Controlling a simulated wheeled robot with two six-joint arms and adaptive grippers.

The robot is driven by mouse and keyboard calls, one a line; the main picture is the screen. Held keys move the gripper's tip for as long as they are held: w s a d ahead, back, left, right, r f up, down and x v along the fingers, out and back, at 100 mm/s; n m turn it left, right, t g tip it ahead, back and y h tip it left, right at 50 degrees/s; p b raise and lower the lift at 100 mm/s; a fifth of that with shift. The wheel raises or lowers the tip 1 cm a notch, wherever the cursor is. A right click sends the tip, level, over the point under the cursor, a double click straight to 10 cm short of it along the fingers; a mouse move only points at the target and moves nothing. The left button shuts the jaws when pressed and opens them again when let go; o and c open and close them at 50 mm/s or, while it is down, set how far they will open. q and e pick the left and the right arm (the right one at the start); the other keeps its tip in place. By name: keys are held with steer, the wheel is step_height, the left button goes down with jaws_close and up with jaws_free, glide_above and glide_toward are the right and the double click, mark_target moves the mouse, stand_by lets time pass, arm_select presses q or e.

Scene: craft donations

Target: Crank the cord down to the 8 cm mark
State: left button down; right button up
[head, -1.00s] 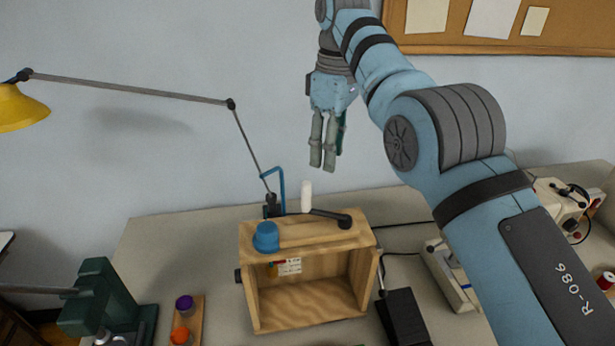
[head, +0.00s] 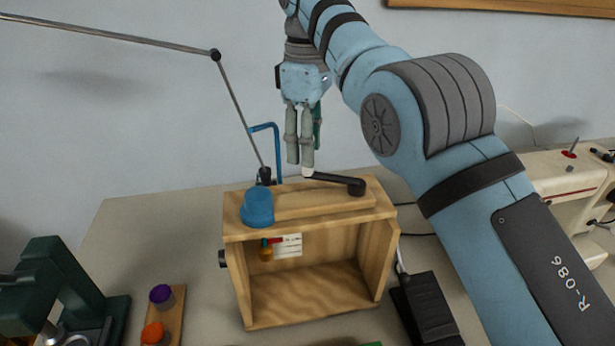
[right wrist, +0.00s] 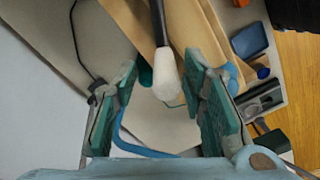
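The wooden box (head: 310,229) stands open-fronted on the table. The black crank arm (head: 335,182) lies along its top, with a white handle (head: 307,172) at its left end. My right gripper (head: 300,167) points down at the handle; its fingers hide most of it. In the right wrist view the white handle (right wrist: 167,85) lies between the open fingers (right wrist: 162,105), with a gap on both sides. Inside the box, a small amber piece (head: 266,251) with a red pointer (head: 276,240) is beside a white card (head: 289,246). The card's marks are too small to read. My left gripper is out of view.
A blue cap-shaped part (head: 258,207) sits on the box top, and a blue bent rod (head: 279,150) stands behind. A black pedal-like unit (head: 425,308) is at the right. Purple (head: 161,294) and orange (head: 153,334) items stand on a strip at the left.

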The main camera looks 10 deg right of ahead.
steer(key=shift+f, duration=0.6)
steer(key=shift+s+r, duration=0.3)
steer(key=shift+s, duration=0.05)
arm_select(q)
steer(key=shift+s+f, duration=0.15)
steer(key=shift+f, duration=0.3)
arm_select(e)
steer(key=shift+w, duration=0.1)
jaws_close()
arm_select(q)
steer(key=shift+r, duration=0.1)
